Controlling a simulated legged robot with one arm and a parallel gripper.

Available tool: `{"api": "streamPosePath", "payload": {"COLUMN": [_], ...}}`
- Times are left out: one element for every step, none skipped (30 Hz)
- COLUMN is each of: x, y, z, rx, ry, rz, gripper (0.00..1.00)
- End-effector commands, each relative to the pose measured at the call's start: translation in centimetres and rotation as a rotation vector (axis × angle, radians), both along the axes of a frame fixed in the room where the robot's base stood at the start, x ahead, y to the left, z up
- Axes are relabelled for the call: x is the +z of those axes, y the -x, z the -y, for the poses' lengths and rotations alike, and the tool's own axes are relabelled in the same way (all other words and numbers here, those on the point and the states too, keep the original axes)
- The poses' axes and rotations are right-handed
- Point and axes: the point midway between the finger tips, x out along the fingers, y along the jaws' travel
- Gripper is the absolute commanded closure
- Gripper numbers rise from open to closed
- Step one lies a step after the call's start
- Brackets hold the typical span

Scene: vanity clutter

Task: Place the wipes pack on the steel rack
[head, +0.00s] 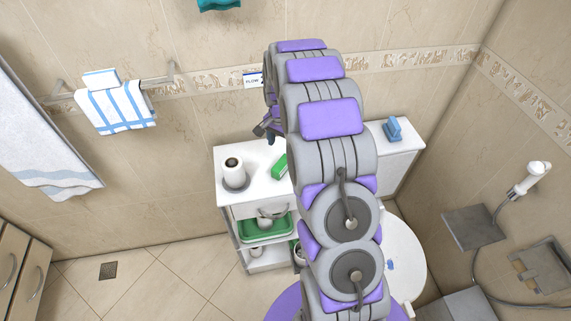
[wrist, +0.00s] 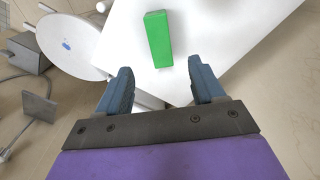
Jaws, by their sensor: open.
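A plain green box-shaped pack, which looks to be the wipes pack (head: 280,166), lies on the white cabinet top (head: 258,158). In the wrist view the green pack (wrist: 158,38) lies ahead of my gripper (wrist: 160,67), roughly between the lines of its two fingers. The gripper is open and empty. In the head view my gripper (head: 267,130) is over the cabinet, partly hidden by my arm. A metal rail on the left wall, perhaps the steel rack (head: 158,79), has a striped towel hanging from it and a white-and-blue item (head: 100,79) at its top.
A white roll on a holder (head: 233,172) stands left of the green pack. A green tray (head: 265,229) sits on the shelf below. A blue object (head: 393,129) is on the toilet tank, right of my arm. A large towel (head: 45,135) hangs far left. Left floor is clear.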

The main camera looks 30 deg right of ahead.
Motion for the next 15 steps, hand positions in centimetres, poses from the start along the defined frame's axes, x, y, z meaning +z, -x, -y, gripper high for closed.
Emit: {"api": "streamPosePath", "payload": {"x": [0.3,0.4,0.5,0.8,1.1,1.7,2.2,2.8,3.8,4.6,5.4,6.4,7.2,7.9,8.9], "y": [0.0,0.0,0.1,0.3,0.5,0.9,1.3,1.9,2.7,3.3,4.1,5.3,6.2,7.0,8.2], "z": [0.0,0.0,-0.1,-0.3,-0.5,-0.9,-1.3,-1.8,-2.5,-3.0,-3.6,-4.4,-5.1,-5.6,-6.4], "rx": [0.0,0.001,0.005,0.011,0.019,0.035,0.052,0.07,0.1,0.124,0.15,0.187,0.215,0.242,0.279], "ry": [0.0,0.0,0.0,0.0,-0.001,0.0,-0.001,-0.003,-0.004,-0.004,-0.006,-0.009,-0.01,-0.012,-0.013], "rz": [0.001,0.0,0.0,0.0,0.0,-0.001,-0.004,-0.007,-0.01,-0.01,-0.014,-0.022,-0.024,-0.029,-0.033], "gripper": [0.32,0.32,0.32,0.32,0.32,0.32,0.32,0.32,0.32,0.32,0.32,0.32,0.32,0.32,0.32]}}
